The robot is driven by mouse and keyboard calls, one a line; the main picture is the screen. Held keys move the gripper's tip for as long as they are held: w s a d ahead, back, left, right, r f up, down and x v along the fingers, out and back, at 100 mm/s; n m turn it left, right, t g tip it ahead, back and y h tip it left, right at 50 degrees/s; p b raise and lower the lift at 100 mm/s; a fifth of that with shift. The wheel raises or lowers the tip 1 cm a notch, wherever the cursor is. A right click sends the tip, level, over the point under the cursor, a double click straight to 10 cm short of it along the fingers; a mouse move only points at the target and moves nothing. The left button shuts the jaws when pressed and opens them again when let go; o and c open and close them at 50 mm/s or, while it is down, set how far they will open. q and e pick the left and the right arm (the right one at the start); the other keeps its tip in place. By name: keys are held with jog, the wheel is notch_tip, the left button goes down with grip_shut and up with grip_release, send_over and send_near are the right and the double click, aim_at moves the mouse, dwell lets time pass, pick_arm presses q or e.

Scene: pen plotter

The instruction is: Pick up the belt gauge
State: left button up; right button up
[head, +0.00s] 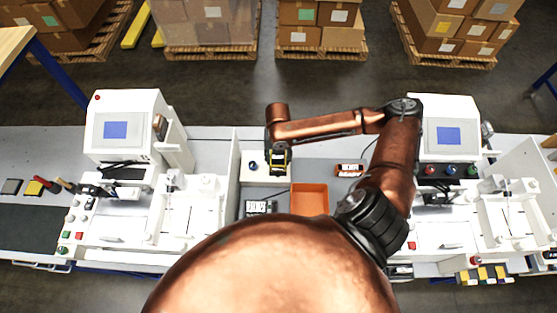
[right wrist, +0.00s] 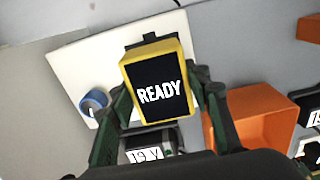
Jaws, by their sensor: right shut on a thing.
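The belt gauge (right wrist: 160,88) is a yellow-edged block with a black face reading "READY" in the right wrist view. My right gripper (right wrist: 163,106) is shut on it, with one dark finger on each side. In the head view my right gripper (head: 278,160) is over the right part of a white plate (head: 246,178), and the gauge is mostly hidden by it. The plate also shows behind the gauge in the right wrist view (right wrist: 84,55). I cannot tell whether the gauge touches the plate. My left gripper is not in view.
A blue round piece (head: 253,166) is on the plate, left of the gauge. An orange bin (head: 310,199) stands in front right. A display device (head: 260,207) and a red-orange labelled item (head: 349,170) lie nearby. White machines (head: 125,125) (head: 447,130) stand at both sides.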

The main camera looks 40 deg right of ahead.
notch_tip(320, 180, up, 2)
jog(key=shift+r+b, duration=0.25)
jog(key=shift+b, duration=0.1)
jog(key=s+a+r+p, duration=0.9)
jog(key=s+p, duration=0.1)
jog(key=s, duration=0.1)
jog(key=shift+r, duration=0.35)
